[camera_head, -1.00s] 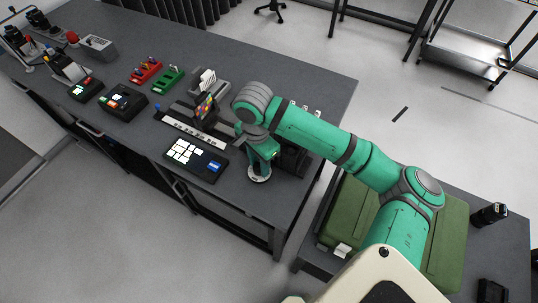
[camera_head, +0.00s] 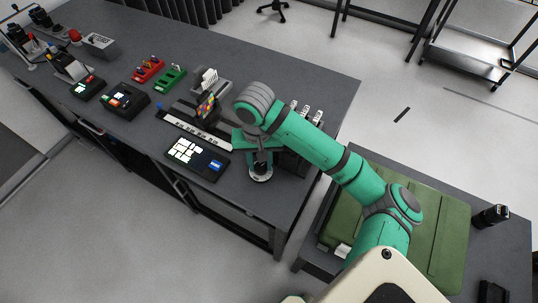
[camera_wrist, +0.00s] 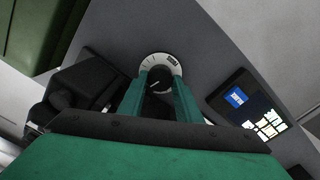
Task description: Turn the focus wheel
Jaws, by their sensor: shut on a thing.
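The focus wheel is a black knob (camera_wrist: 158,80) on a round pale dial plate (camera_wrist: 172,61) with markings, on the dark table. My gripper (camera_wrist: 159,88) comes down over it in the wrist view, its two green fingers on either side of the knob and shut on it. In the head view the dial plate (camera_head: 261,178) shows below my gripper (camera_head: 260,168), at the table's near right part. The lower part of the knob is hidden by my gripper in the wrist view.
A control panel with lit buttons (camera_head: 198,158) lies left of the dial, and a labelled strip (camera_head: 196,131) is behind it. A black device (camera_wrist: 87,78) stands close on the other side. Red (camera_head: 148,69) and green (camera_head: 170,79) holders are farther back.

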